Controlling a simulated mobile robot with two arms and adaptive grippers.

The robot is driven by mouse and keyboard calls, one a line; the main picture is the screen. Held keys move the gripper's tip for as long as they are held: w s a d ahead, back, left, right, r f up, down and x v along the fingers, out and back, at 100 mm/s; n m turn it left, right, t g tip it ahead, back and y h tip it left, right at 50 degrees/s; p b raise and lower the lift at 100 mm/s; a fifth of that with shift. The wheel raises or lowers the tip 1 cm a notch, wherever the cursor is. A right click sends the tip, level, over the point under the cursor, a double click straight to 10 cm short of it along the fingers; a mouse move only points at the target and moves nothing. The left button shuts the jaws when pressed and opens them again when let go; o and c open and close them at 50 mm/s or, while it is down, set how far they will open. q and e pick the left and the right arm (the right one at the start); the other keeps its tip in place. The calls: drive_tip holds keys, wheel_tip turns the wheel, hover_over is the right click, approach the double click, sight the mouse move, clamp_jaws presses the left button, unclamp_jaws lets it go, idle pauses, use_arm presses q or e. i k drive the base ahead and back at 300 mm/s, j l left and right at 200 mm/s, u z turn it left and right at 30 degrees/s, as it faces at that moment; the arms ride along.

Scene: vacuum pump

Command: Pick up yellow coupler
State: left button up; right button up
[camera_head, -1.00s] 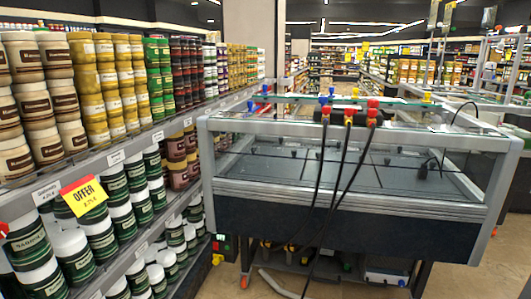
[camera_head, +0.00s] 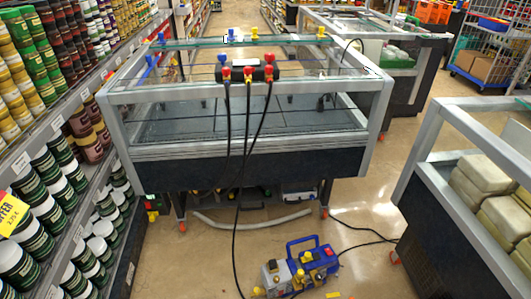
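A dark manifold (camera_head: 247,73) with red and blue knobs sits on the top front edge of the glass-topped freezer. Black hoses hang from it, and a small yellow fitting (camera_head: 248,80) shows at its middle hose. A blue and grey vacuum pump (camera_head: 313,261) stands on the floor in front of the freezer, with yellow fittings (camera_head: 307,257) on top and another yellow part (camera_head: 258,291) at its lower left. I cannot tell which yellow part is the coupler. Neither of my grippers shows in the head view.
The freezer (camera_head: 250,150) stands ahead, beside shelves of jars (camera_head: 48,185) at left. A second freezer (camera_head: 455,170) with pale packages stands at right. A grey hose (camera_head: 255,226) and a black cable (camera_head: 362,229) lie on the floor. Floor between pump and right freezer is mostly clear.

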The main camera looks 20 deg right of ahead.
sight(299, 280)
drive_tip(key=z, duration=1)
